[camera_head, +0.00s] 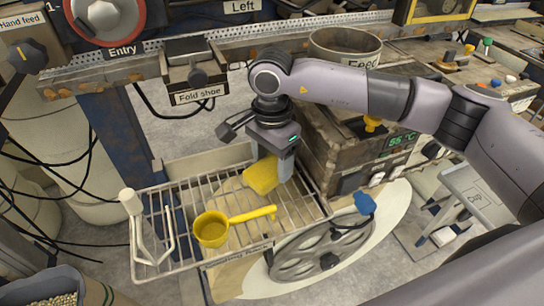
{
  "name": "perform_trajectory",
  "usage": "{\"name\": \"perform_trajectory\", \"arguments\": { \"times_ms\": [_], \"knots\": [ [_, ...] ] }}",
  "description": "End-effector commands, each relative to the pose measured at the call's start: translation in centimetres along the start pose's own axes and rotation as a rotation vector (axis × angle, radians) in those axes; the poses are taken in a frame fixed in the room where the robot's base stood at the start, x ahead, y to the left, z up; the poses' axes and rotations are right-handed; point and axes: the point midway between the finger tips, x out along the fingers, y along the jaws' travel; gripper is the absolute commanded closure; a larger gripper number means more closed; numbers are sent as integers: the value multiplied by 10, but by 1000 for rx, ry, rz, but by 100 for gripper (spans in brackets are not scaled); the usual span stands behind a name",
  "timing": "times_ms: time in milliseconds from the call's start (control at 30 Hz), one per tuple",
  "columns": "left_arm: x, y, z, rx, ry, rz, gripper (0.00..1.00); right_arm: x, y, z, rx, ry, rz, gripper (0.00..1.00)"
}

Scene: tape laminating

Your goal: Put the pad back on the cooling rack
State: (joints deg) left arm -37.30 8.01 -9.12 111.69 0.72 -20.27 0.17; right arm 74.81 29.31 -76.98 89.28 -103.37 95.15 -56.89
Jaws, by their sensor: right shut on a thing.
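The yellow pad (261,176) is at the back right part of the wire cooling rack (187,212) in the head view. My right gripper (274,168) comes down from above and is shut on the pad. The fingers hide part of the pad's right side. I cannot tell whether the pad touches the rack's wires or hangs just above them. My left gripper is not in view.
A yellow ladle (212,230) lies on the rack in front of the pad, its handle pointing right. A white-handled tool (131,203) stands at the rack's left end. A spoked handwheel (305,250) and the feed box (345,152) are to the right.

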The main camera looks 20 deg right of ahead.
Motion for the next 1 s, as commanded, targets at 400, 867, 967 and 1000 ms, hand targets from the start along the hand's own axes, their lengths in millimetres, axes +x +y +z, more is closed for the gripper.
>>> {"name": "perform_trajectory", "arguments": {
  "times_ms": [400,867,967,1000],
  "knots": [
    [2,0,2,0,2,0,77,2,0,0,0,1,-1,12],
    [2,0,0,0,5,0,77,-11,-2,-1,0,2,-5,12],
    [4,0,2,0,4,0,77,-30,-2,-1,0,3,-7,12],
    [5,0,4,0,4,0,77,-38,-2,0,0,2,-7,12]
  ]
}}
